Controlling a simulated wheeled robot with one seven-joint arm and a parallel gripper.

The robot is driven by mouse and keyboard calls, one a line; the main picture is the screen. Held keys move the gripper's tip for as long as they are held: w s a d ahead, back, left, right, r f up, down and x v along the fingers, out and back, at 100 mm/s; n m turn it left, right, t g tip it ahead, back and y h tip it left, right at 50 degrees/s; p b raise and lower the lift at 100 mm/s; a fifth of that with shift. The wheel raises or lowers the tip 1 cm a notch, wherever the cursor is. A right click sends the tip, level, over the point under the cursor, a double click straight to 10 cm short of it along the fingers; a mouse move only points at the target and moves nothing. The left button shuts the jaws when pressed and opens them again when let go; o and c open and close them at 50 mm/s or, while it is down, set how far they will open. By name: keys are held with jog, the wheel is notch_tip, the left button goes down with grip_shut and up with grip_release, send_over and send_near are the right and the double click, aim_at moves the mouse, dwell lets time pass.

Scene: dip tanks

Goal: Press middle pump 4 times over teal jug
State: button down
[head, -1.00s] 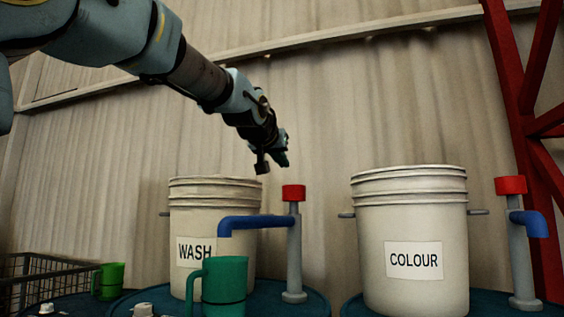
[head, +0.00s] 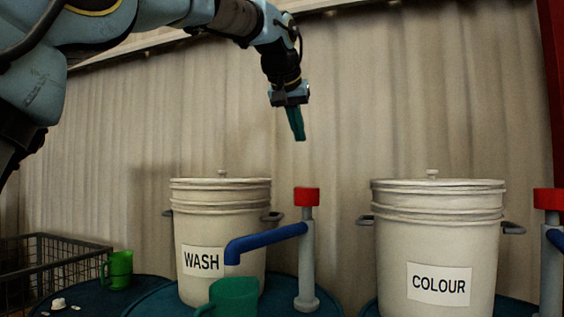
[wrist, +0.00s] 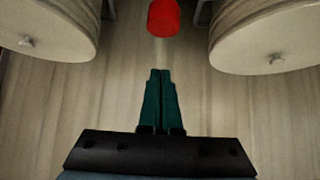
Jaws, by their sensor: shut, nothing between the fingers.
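The middle pump is a grey post (head: 307,265) with a red cap (head: 306,197) and a blue spout (head: 265,243) that reaches left. The teal jug (head: 233,296) stands below the spout's end, cut off by the lower edge of the head view. My gripper (head: 299,138) is shut and empty, pointing down above the red cap and apart from it, slightly to its left in the head view. In the wrist view its teal fingers (wrist: 160,72) lie together, and the red cap (wrist: 164,18) shows ahead of their tips at the top edge.
A WASH bucket (head: 220,230) stands behind the spout and a COLOUR bucket (head: 437,245) right of the pump. Another red-capped pump (head: 549,199) is at the right edge. A green jug (head: 118,270) and a wire basket (head: 60,262) are at left.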

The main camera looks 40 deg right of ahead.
jog(key=shift+r, duration=0.1)
dwell(0.3)
jog(key=shift+w, duration=0.1)
jog(key=p, duration=0.3)
send_over(305, 189)
jog(key=w+d, duration=0.1)
jog(key=f, duration=0.7)
jog(key=shift+w+d+f, duration=0.1)
jog(key=shift+d, duration=0.1)
notch_tip(305, 189, down, 3)
jog(key=shift+a+f, duration=0.1)
jog(key=shift+f, duration=0.35)
jog(key=shift+f+b, duration=1.15)
jog(key=shift+f, duration=0.8)
